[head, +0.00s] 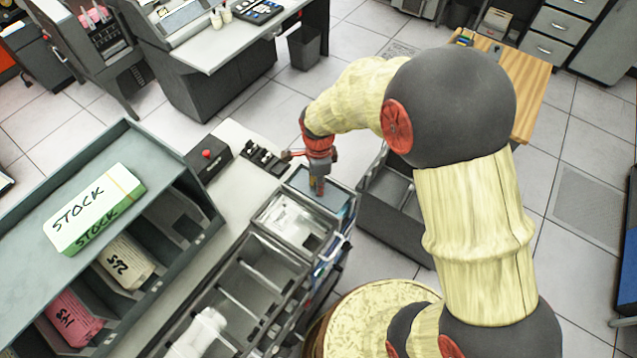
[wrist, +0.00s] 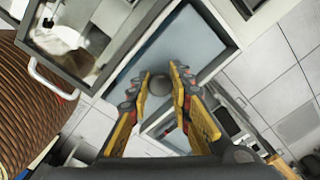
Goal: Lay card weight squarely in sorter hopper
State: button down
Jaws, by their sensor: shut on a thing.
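The card weight is a flat blue-grey plate (head: 331,197) with a round grey knob; the plate also shows in the wrist view (wrist: 190,38). My gripper (head: 318,190) points down over it, and in the wrist view its yellow fingertips (wrist: 159,84) are closed on the knob from both sides. The sorter hopper (wrist: 233,47) has a pale rim that frames the plate. The plate looks roughly in line with the rim. I cannot tell whether it rests on the hopper floor or hangs just above it. My fingers hide part of its near side.
A row of open sorter pockets (head: 248,275) runs down-left from the hopper. A grey rack (head: 125,150) with labelled card stacks stands at the left. A small box with a red button (head: 207,158) sits behind the sorter. A round wicker-like basket (head: 375,300) stands in front.

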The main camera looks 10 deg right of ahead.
jog(key=shift+f+b, duration=1.6)
jog(key=shift+f, duration=1.1)
jog(key=c, duration=1.5)
grip_release()
jog(key=shift+c, duration=0.2)
notch_tip(320, 180, up, 12)
